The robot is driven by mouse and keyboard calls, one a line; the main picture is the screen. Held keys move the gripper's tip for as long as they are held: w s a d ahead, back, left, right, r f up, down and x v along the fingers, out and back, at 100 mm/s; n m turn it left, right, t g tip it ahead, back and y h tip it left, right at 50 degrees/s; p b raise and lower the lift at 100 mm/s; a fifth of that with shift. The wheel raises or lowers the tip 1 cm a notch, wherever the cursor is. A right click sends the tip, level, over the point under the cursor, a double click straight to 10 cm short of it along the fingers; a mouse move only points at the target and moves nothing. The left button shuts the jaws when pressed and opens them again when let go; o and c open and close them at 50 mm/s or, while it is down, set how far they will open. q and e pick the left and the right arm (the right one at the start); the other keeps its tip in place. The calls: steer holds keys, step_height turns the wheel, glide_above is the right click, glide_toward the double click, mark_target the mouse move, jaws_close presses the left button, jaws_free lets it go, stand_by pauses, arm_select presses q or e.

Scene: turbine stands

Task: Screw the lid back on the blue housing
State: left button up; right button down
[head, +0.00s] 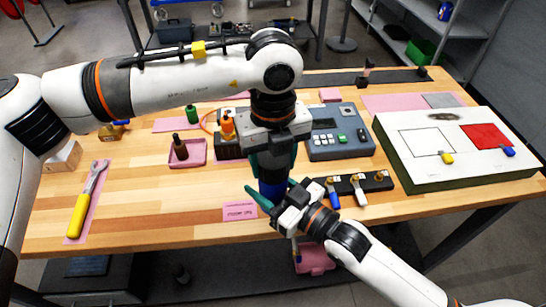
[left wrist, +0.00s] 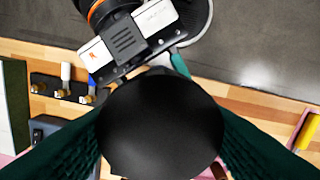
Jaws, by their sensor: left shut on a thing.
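The blue housing (head: 271,188) stands upright near the front middle of the table, directly under my left gripper (head: 273,165). My left gripper points down and is shut on the black round lid. In the left wrist view the lid (left wrist: 160,125) is a large dark disc between the green fingers, and it hides the housing below. I cannot tell whether the lid touches the housing. My right gripper (head: 273,196) reaches in from the front right, its green fingers on either side of the housing. Whether they press on it is not clear.
A black block (head: 345,183) with several small tools is just right of the housing. Behind are a grey-blue device (head: 338,135) and a pink tray (head: 187,153). A white-topped panel (head: 455,140) fills the right; a yellow-handled wrench (head: 82,207) lies left. The front-left table is mostly clear.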

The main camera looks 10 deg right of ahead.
arm_select(q)
steer(key=m, duration=0.4)
steer(key=shift+m, duration=0.4)
steer(key=m, duration=0.4)
steer(key=shift+m, duration=0.4)
steer(key=m, duration=1.1)
steer(key=shift+m, duration=0.3)
steer(key=m, duration=0.4)
steer(key=shift+m, duration=0.3)
arm_select(e)
steer(key=shift+r, duration=0.1)
arm_select(q)
steer(key=m, duration=0.4)
steer(key=shift+m, duration=0.3)
steer(key=m, duration=0.3)
steer(key=shift+f+m, duration=0.1)
steer(key=shift+m, duration=0.2)
steer(key=o, duration=1.2)
steer(key=shift+c, duration=0.2)
